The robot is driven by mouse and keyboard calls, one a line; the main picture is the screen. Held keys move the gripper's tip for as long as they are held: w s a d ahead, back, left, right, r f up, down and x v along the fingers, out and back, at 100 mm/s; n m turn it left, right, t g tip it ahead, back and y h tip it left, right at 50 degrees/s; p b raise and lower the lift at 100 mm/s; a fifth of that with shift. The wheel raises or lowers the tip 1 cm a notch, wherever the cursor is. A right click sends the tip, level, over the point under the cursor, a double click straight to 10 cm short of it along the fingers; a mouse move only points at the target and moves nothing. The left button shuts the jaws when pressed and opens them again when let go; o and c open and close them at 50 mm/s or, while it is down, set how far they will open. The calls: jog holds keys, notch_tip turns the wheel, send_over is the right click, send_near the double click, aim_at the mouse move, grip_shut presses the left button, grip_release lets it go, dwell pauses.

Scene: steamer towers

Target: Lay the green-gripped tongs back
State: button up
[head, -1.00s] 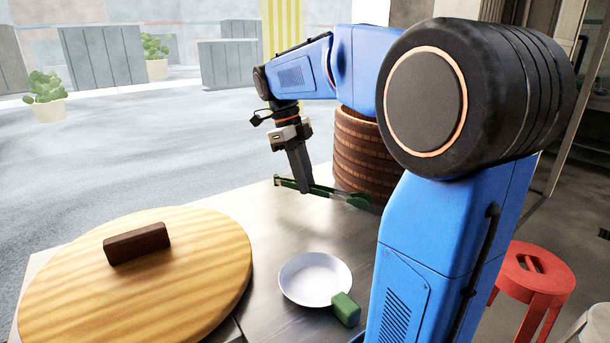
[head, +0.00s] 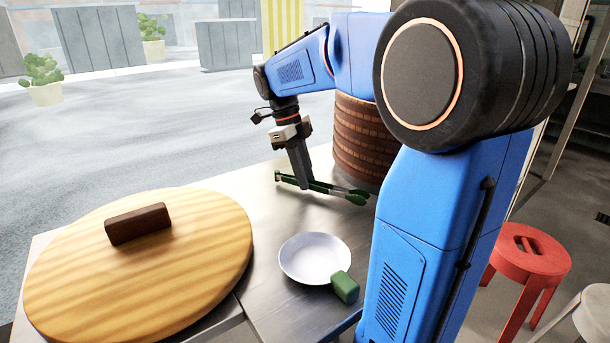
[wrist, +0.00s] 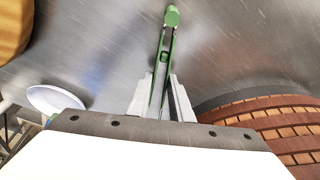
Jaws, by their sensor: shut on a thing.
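The green-gripped tongs (head: 325,188) are held by my gripper (head: 305,186) low over the steel table (head: 262,218), to the left of the steamer tower. My gripper is shut on them and points down. In the wrist view the tongs (wrist: 164,60) run lengthwise between the two pale fingers (wrist: 164,100), with a green rounded end at the top. I cannot tell whether the tongs touch the table. A white plate (head: 315,258) sits nearer on the table, with a green block (head: 345,287) at its right edge.
A stacked bamboo steamer tower (head: 362,140) stands close to the right of my gripper. A big round wooden lid (head: 215,250) with a dark handle (head: 138,223) lies at the left. Bare table lies between lid and tongs. A red stool (head: 525,252) stands on the right.

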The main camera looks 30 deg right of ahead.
jog(key=shift+f, duration=0.55)
dwell(0.4)
jog(key=o, duration=1)
jog(key=shift+r, duration=0.1)
jog(key=v, duration=1.7)
jog(key=shift+r, duration=0.15)
